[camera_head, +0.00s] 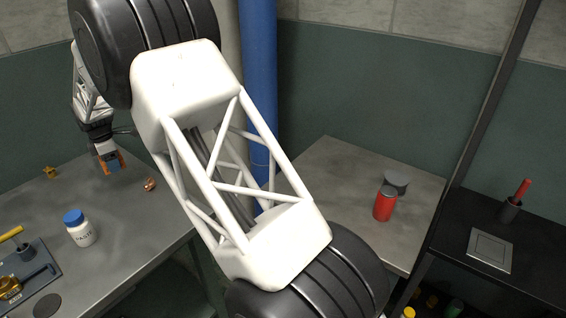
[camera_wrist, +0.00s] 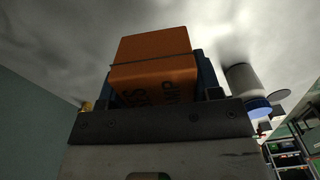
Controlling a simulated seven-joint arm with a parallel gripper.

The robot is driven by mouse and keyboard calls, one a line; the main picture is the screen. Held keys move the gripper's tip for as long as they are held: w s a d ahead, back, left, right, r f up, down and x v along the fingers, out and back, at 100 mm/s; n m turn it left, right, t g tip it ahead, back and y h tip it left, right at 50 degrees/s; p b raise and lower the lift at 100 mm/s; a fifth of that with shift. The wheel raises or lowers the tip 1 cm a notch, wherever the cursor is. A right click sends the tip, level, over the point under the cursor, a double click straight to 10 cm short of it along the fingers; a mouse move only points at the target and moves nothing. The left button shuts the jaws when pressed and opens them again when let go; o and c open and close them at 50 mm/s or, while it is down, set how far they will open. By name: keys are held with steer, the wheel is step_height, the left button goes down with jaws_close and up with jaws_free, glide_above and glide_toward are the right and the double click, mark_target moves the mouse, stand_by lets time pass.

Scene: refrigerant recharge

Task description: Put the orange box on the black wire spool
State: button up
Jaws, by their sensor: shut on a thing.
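My gripper (camera_head: 109,164) is shut on the orange box (camera_wrist: 155,62), above the left grey table near its back. In the wrist view the box sits between the fingers, with dark lettering on its near face and a dark line across it. In the head view it shows only as small orange patches at the fingertips. I cannot make out the black wire spool for certain. A flat dark disc (camera_head: 47,306) lies at the left table's front, but I cannot tell whether it is the spool.
A white jar with a blue lid (camera_head: 81,229), a copper-coloured piece (camera_head: 150,185) and a small yellow piece (camera_head: 50,172) are on the left table. A blue tool tray (camera_head: 40,278) lies at its left. A red can (camera_head: 384,204) and grey cup (camera_head: 396,181) stand on the other table.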

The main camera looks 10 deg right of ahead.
steer(key=w+d+r+m, duration=0.1)
steer(key=w+d+m, duration=0.15)
steer(key=d, duration=1.45)
steer(key=w+d+m, duration=0.2)
steer(key=w+d, duration=0.2)
steer(key=d, duration=1.4)
steer(key=w+d+r+m, duration=0.1)
steer(key=w+d+m, duration=0.25)
steer(key=d, duration=1.35)
steer(key=m, duration=0.7)
glide_above(397, 177)
steer(key=shift+s+r, duration=0.1)
steer(key=shift+r, duration=0.3)
steer(key=shift+f, duration=3.15)
steer(key=shift+f, duration=0.1)
steer(key=shift+f, duration=1.75)
